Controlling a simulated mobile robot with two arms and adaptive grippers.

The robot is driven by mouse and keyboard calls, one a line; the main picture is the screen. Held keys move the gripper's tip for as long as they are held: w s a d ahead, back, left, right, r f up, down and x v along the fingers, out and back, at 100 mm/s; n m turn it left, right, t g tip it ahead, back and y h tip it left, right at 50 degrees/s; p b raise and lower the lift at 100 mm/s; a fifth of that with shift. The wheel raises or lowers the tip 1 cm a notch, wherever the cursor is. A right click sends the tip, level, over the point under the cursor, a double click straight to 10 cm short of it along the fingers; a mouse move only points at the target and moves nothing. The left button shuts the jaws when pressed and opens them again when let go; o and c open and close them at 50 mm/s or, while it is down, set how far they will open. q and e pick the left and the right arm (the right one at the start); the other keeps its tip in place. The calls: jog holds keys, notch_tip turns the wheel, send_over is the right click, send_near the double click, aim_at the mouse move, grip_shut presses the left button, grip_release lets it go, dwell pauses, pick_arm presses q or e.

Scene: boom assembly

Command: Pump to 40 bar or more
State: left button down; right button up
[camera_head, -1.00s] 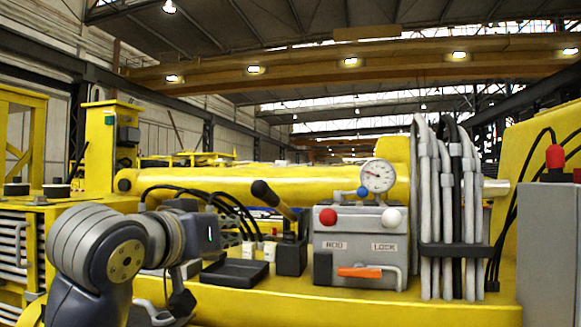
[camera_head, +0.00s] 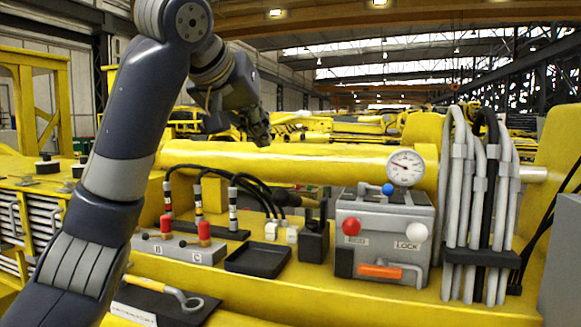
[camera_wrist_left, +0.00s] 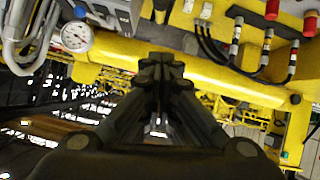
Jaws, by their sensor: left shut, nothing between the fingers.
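The pressure gauge (camera_head: 405,166) stands above the grey pump block (camera_head: 375,220). Its needle points left, but the figures are too small to read. The gauge also shows in the left wrist view (camera_wrist_left: 77,37). A black lever grip (camera_head: 285,197) shows low behind the black socket (camera_head: 314,242), left of the block. The block bears a red knob (camera_head: 351,227), a white knob (camera_head: 416,232) and an orange handle (camera_head: 381,271). My left gripper (camera_head: 264,138) is shut and empty, above the yellow cylinder and apart from the lever. My right gripper is out of view.
Grey hoses (camera_head: 459,205) hang right of the block. Black cables, a black tray (camera_head: 258,261) and a box with red caps (camera_head: 180,247) lie to the left. The long yellow cylinder (camera_head: 330,168) runs behind.

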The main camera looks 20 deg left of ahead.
pick_arm(q)
jog(key=shift+w+f, duration=0.1)
jog(key=w+f+p, duration=0.2)
jog(key=f, duration=0.1)
jog(key=w+d+f+p, duration=0.1)
jog(key=w+f+p, duration=0.3)
jog(key=f, duration=0.1)
jog(key=shift+w+d+f, duration=0.25)
jog(key=shift+w+f, duration=0.1)
jog(key=shift+w, duration=0.05)
jog(key=shift+w+f, duration=0.1)
jog(key=shift+f, duration=0.05)
